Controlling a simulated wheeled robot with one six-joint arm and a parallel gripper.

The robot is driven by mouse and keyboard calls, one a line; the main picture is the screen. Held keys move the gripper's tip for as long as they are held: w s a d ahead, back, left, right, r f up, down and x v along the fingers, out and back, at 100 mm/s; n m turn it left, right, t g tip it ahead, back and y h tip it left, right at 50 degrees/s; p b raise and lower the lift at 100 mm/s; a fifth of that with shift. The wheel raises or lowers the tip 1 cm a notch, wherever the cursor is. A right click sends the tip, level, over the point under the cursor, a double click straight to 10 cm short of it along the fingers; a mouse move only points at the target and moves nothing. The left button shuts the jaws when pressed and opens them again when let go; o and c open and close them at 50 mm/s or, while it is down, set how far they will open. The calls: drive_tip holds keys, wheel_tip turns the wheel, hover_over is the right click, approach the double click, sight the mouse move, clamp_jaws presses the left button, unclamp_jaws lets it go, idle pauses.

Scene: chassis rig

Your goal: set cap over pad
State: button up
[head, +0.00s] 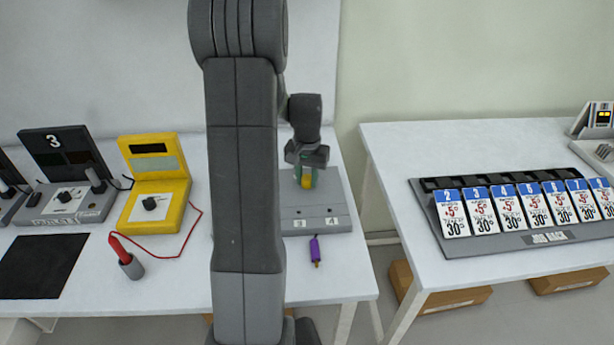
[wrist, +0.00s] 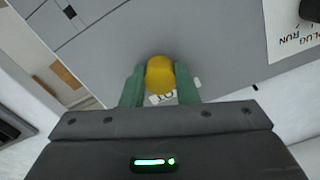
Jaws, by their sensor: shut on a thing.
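My gripper (head: 306,178) is shut on a small yellow cap (head: 307,182). In the wrist view the cap (wrist: 160,75) sits between the two green fingertips (wrist: 160,88), rounded end showing. The gripper is over the grey board (head: 315,212) with its labels 3 and 4, on the middle table. Whether the cap touches the board I cannot tell. A white label (wrist: 163,98) on the grey surface is partly hidden behind the cap and fingers. No part is clearly marked as the pad; a flat black square (head: 43,266) lies on the table at the far left.
A yellow meter (head: 155,185) with a red-handled probe (head: 126,258) on a wire stands left of my arm. A purple connector (head: 315,250) lies before the board. A rack of price cards (head: 520,207) is on the right table, across a gap.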

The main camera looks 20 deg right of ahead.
drive_tip(key=shift+f, duration=0.15)
drive_tip(key=o, duration=1)
wheel_tip(320, 180, up, 14)
drive_tip(key=shift+f, duration=0.1)
wheel_tip(320, 180, down, 14)
drive_tip(key=shift+r, duration=0.35)
